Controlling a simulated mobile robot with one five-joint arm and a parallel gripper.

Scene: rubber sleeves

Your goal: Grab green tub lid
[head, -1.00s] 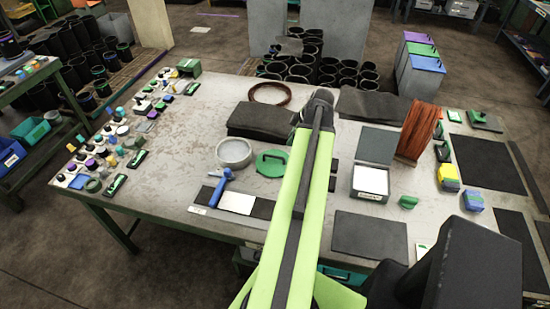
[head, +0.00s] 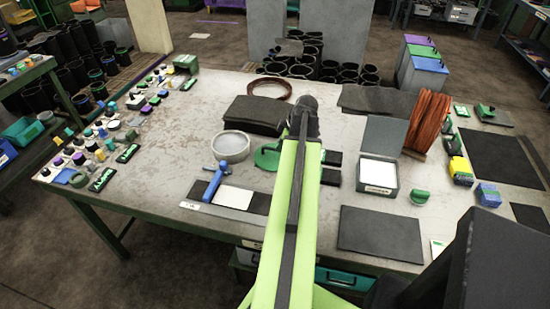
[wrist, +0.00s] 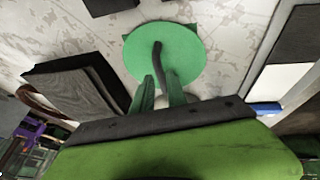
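The green tub lid (head: 266,156) lies on the grey table, its right part hidden behind my arm in the head view. In the wrist view the lid (wrist: 180,52) is a round green disc with a dark raised handle (wrist: 158,62). My gripper (wrist: 160,82) has its two green fingers apart, with a gap between them, pointing at the lid near the handle's lower end. Nothing is clearly held. I cannot tell whether the fingers touch the lid. In the head view the fingers are hidden by my arm.
A round grey tub (head: 231,147) stands left of the lid. A blue-handled tool (head: 215,180) lies in front of it. A dark folded sheet (head: 256,115) lies behind. An open box with a white top (head: 378,173) and a copper-coloured coil (head: 427,122) are to the right.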

